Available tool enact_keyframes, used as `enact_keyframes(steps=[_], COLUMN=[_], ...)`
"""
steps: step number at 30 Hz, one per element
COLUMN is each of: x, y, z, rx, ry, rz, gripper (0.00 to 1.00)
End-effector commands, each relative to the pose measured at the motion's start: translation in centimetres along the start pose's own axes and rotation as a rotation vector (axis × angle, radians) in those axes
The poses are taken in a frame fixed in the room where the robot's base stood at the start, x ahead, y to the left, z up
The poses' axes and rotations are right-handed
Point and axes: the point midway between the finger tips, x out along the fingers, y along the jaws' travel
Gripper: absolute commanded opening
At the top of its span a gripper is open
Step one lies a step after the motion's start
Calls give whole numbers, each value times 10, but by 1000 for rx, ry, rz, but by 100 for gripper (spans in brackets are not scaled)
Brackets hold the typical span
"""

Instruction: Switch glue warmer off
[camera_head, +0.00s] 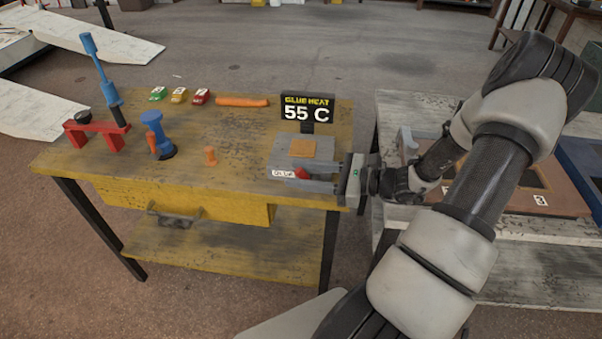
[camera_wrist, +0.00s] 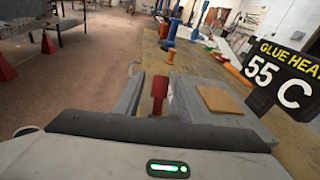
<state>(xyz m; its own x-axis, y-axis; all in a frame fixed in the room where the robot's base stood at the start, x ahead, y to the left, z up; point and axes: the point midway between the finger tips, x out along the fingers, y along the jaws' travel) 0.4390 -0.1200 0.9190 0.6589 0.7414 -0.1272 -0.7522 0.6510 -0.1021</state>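The glue warmer (camera_head: 283,155) is a grey box near the right end of the yellow bench, with a tan pad (camera_head: 303,148) on top. Its black sign (camera_head: 307,107) reads "GLUE HEAT 55 C". A red switch lever (camera_head: 302,173) is on its front, beside a white "On Off" label (camera_head: 283,174). The lever's exact setting is hard to read. My gripper (camera_head: 311,176) reaches in from the right, its two grey fingers apart. In the wrist view the red lever (camera_wrist: 160,88) stands between the fingers, with narrow gaps at its sides; contact is unclear.
A second table (camera_head: 420,105) stands right, under my arm.

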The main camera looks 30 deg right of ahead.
Motion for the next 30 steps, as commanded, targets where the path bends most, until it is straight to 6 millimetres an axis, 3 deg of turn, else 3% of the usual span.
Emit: enact_keyframes(steps=[5, 15, 21, 30], x=[-26, -109, -149, -171], y=[-1, -1, -1, 0], z=[0, 0, 0, 0], rx=[-1, -2, -1, 1], ry=[2, 3, 3, 1], rz=[-4, -4, -3, 0], gripper=[37, 37, 37, 37])
